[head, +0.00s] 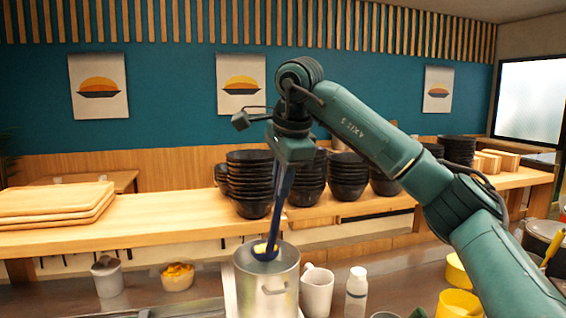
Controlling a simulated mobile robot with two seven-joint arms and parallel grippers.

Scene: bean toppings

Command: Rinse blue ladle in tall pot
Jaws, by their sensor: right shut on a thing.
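The tall pot (266,291) is a metal cylinder standing on the near counter, low in the middle of the head view. The blue ladle (272,222) hangs nearly upright, with its lower end inside the mouth of the pot. Its bowl end shows just within the rim, beside something yellow. My right gripper (290,158) is above the pot and shut on the upper part of the ladle's handle. The ladle's handle top is hidden by the gripper. My left gripper is not in view.
A white mug (317,291) and a white bottle (356,293) stand close right of the pot. A bowl of yellow food (177,277) and a grey cup (107,277) are to the left. Stacked black bowls (250,181) and wooden trays (55,201) fill the raised shelf behind.

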